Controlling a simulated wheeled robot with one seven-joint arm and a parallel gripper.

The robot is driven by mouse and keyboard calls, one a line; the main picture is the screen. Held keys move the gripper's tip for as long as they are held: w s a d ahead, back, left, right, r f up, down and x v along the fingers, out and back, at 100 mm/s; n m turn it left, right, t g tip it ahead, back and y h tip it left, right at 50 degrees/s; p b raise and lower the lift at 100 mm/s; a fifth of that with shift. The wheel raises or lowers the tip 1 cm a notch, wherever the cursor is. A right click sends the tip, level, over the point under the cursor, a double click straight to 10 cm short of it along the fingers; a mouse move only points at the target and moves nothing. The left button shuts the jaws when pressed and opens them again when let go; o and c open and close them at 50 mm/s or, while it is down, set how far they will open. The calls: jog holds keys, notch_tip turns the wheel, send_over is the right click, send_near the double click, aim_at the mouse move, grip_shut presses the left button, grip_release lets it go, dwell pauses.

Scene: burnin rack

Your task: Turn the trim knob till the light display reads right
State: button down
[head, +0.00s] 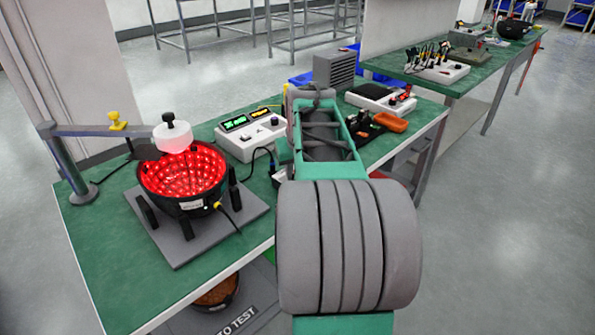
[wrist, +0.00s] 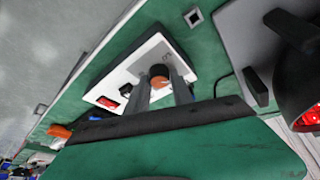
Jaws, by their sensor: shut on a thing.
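In the wrist view, my gripper (wrist: 161,86) has its two grey fingers on either side of an orange-brown round knob (wrist: 158,71), shut on it. The knob stands on a white box (wrist: 134,72) with a small red-lit display (wrist: 107,103) and a black knob (wrist: 125,89). In the head view my arm hides the gripper and nearly all of this box. A white meter box (head: 238,148) there has two green-lit screens (head: 246,120), with digits too small to read. A black bowl (head: 196,207) glows red inside; it also shows in the wrist view (wrist: 290,75).
The bowl stands on a grey plate (head: 180,251) under a clamp arm (head: 90,130) with a white diffuser (head: 172,136). An orange-handled tool (head: 390,122) and another white box (head: 378,101) lie beyond my arm. The front left of the green bench (head: 125,285) is clear.

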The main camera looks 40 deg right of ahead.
jog(key=shift+w+r+m+g+h+p, duration=0.1)
jog(key=shift+m+g+h+p, duration=0.25)
jog(key=shift+m, duration=0.8)
jog(key=shift+w+m+g+h+p, duration=0.1)
jog(key=shift+m+g+h+p, duration=0.25)
jog(key=shift+m, duration=0.8)
jog(key=shift+s, duration=0.1)
jog(key=c, duration=1.1)
grip_release()
jog(key=p+v, duration=0.1)
jog(key=v, duration=0.6)
jog(key=shift+a+r, duration=0.15)
jog(key=shift+r, duration=0.2)
